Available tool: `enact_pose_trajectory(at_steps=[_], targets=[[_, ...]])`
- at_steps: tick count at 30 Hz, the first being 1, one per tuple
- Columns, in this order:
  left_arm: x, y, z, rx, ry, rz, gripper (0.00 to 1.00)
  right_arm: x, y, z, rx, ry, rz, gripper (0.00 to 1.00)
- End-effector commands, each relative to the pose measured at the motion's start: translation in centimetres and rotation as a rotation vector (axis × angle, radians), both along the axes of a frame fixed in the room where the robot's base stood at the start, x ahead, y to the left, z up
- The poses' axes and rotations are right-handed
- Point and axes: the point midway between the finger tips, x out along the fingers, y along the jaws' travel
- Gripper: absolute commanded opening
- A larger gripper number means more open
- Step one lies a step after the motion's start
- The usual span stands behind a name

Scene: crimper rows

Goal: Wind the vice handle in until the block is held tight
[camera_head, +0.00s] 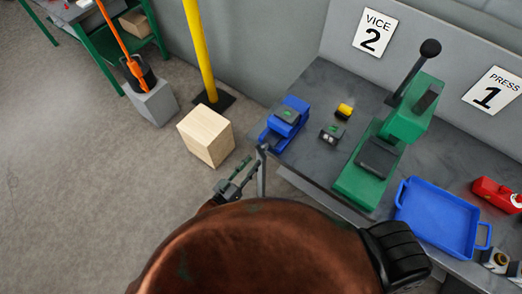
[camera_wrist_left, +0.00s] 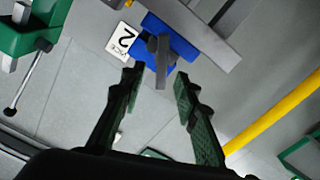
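The blue vice (camera_head: 268,131) sits at the left end of the grey bench, with a dark block (camera_head: 287,115) bearing a green mark at its jaws. In the left wrist view the vice (camera_wrist_left: 154,24) shows beyond my fingers, with a grey bar (camera_wrist_left: 161,70) in front of it that looks like its handle. My left gripper (camera_head: 250,168) is off the bench's left end, near the vice. In the left wrist view its two dark green fingers (camera_wrist_left: 157,76) are apart, with the bar's end seen between their tips; contact cannot be told. My right gripper is not in view.
On the bench (camera_head: 316,84) are a grey block (camera_head: 332,133), a yellow piece (camera_head: 344,111), a green press (camera_head: 407,123), a blue tray (camera_head: 437,222) and a red item (camera_head: 492,194). A wooden box (camera_head: 205,137) and yellow post (camera_head: 201,50) stand left of the bench.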

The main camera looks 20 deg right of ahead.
Motion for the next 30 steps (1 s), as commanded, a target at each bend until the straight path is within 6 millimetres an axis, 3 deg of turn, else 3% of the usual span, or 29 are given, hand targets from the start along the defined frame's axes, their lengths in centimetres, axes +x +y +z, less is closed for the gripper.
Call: enact_pose_trajectory(at_steps=[12, 24, 30], targets=[[3.8, -4.8, 0.0, 0.001, -0.001, 0.001, 0.29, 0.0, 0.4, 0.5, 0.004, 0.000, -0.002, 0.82], [4.4, -5.5, -0.1, 0.003, 0.001, 0.002, 0.29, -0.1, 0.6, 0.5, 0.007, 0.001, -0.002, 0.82], [4.4, -5.5, -0.1, 0.003, 0.001, 0.002, 0.17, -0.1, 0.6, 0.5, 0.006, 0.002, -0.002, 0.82]])
